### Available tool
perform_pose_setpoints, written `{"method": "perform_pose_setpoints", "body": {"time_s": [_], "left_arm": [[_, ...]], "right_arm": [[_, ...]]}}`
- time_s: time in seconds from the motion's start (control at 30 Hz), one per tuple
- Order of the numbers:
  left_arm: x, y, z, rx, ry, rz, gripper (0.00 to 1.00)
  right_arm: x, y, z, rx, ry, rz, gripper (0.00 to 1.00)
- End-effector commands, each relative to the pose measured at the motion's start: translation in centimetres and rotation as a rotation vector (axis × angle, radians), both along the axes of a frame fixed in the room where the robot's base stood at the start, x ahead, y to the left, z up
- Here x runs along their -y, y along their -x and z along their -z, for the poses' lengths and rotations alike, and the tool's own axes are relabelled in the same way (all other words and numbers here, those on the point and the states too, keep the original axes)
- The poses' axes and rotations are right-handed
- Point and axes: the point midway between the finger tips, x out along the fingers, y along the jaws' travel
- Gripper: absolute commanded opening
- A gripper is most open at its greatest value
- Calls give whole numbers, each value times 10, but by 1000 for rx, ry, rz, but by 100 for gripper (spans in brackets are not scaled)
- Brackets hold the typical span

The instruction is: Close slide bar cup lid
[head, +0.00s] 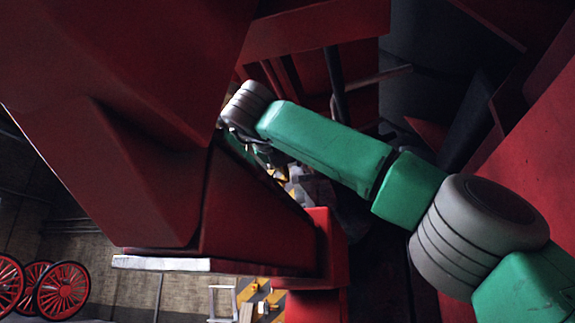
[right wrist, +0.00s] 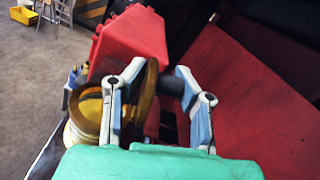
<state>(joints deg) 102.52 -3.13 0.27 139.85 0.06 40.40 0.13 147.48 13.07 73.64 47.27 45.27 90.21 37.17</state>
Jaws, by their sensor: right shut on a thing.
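In the right wrist view the brass oil cup (right wrist: 85,108) is at the left, open, with a yellow-amber inside. Its round brass lid (right wrist: 150,92) stands on edge to the right of the cup, swung up. My right gripper (right wrist: 160,72) has one finger on the lid's cup side and the other at its far side, by a dark round piece; it is shut on the lid. In the head view my right gripper (head: 268,158) is small and partly hidden behind the red frame; cup and lid cannot be made out there. My left gripper is out of view.
Large red beams (head: 130,110) fill the head view's left and hang close to my right arm. A red block (right wrist: 130,45) stands just behind the lid, and a red panel (right wrist: 255,100) lies to the right. A yellow bin (right wrist: 24,15) is on the floor far off.

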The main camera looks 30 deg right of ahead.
Motion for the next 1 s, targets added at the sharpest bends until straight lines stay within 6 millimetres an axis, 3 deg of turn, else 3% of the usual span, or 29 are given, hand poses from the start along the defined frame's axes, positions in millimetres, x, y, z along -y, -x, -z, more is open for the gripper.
{"method": "perform_pose_setpoints", "body": {"time_s": [1.0], "left_arm": [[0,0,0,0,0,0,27]], "right_arm": [[-18,-18,3,-433,374,1,0]]}}
